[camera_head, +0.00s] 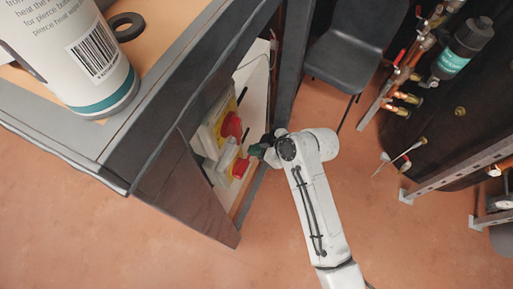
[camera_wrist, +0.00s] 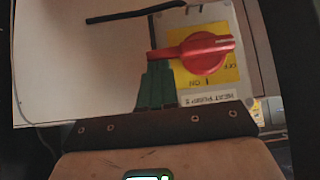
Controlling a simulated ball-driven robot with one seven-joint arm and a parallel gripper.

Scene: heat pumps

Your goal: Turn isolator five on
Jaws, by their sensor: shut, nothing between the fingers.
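In the wrist view a red rotary isolator handle (camera_wrist: 200,52) sits on a yellow plate (camera_wrist: 222,72) with OFF and ON wording, seen upside down. Its label (camera_wrist: 211,102) reads "HEAT PUMP" and what looks like a 5. The handle lies nearly level across the picture. My gripper (camera_wrist: 157,68) has green fingers, shut and empty, just below the handle's left end; I cannot tell if they touch. In the head view my gripper (camera_head: 257,150) is beside the lower red handle (camera_head: 241,167). Another red handle (camera_head: 231,126) is above it.
The isolators sit inside a dark frame under a bench (camera_head: 150,100) carrying a white bottle (camera_head: 75,60) and a black ring (camera_head: 126,26). A dark chair (camera_head: 345,55) stands behind. Copper pipework (camera_head: 410,75) and a metal rail (camera_head: 460,170) are at right. Reddish floor (camera_head: 400,240) is clear in front.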

